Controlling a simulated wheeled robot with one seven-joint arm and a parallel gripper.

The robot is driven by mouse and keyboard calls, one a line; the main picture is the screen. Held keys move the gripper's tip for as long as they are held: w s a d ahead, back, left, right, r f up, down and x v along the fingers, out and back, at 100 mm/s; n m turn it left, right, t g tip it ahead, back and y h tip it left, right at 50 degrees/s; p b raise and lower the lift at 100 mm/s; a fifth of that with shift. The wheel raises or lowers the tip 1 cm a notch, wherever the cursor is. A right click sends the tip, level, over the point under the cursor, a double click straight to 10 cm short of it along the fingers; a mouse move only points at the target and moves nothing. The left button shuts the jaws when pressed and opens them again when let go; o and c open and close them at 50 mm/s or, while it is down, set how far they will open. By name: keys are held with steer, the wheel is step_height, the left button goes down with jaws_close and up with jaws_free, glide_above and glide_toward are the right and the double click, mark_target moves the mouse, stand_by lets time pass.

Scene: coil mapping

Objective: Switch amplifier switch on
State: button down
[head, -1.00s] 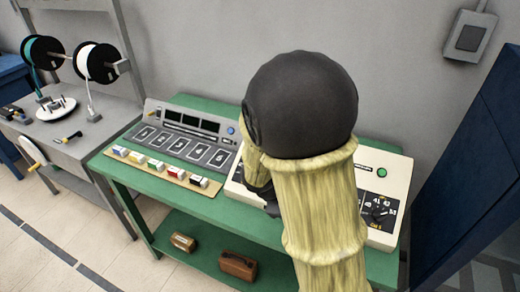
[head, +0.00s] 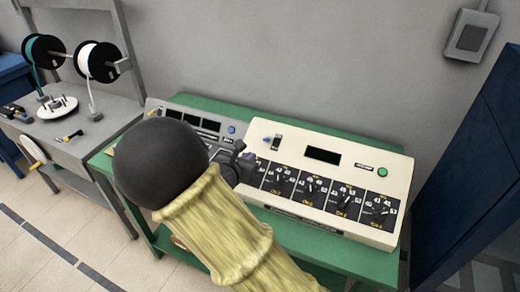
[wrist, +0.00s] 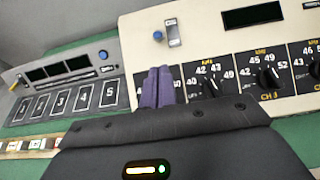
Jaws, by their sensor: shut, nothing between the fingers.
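The amplifier is a cream box on the green table (head: 330,262), with a row of black dials, a dark display and a green lamp (head: 382,172). A small switch in a pale plate (head: 276,142) sits at its upper left, beside a blue button (head: 266,139). In the wrist view the switch (wrist: 173,33) is ahead of my gripper (wrist: 159,70), slightly right. My gripper (head: 243,160) is shut and empty, its purplish fingers side by side below the switch and apart from it in the picture. The first dial is partly hidden by my gripper.
A grey console (wrist: 65,88) with numbered slots stands left of the amplifier, partly covered by my arm in the head view. A bench with cable spools (head: 97,62) is further left. A blue cabinet (head: 470,190) stands right. The wall is behind.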

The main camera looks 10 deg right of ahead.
mark_target(267, 140)
steer(key=p+x, duration=0.1)
steer(key=x, duration=0.9)
steer(key=shift+p, duration=0.3)
